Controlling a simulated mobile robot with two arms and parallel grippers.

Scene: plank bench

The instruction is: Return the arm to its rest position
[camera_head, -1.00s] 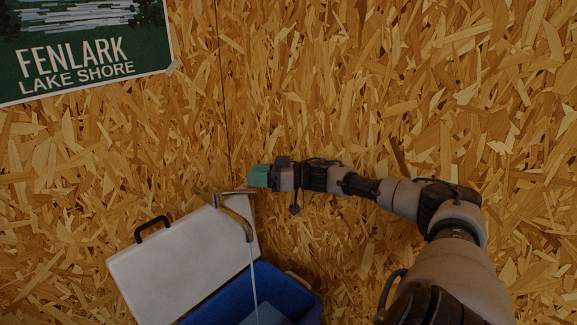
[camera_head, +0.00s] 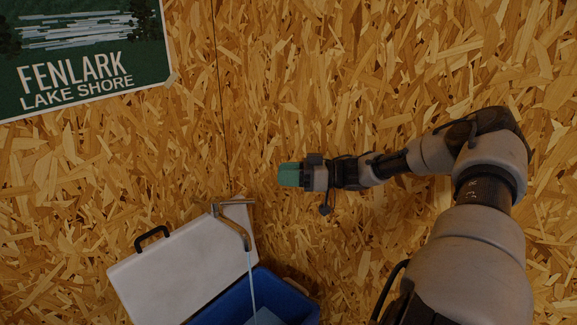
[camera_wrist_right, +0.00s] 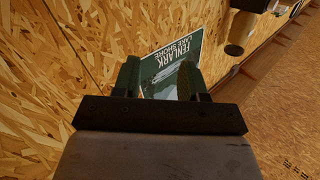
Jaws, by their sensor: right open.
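My right arm reaches in from the right in the head view, bent at the elbow. Its gripper (camera_head: 288,175) points left and is held in front of the chipboard wall, clear of the tap. In the right wrist view the two green fingers of the right gripper (camera_wrist_right: 160,80) stand apart with nothing between them. The metal tap (camera_head: 238,226) is left of and below the gripper in the head view. A stream of water (camera_head: 253,280) runs from its spout. My left gripper is not in view.
A blue cooler (camera_head: 225,305) with its white lid (camera_head: 180,265) open stands below the tap, water inside. A green Fenlark Lake Shore poster (camera_head: 90,55) hangs at upper left; it also shows in the right wrist view (camera_wrist_right: 170,65). The wall area around the gripper is bare.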

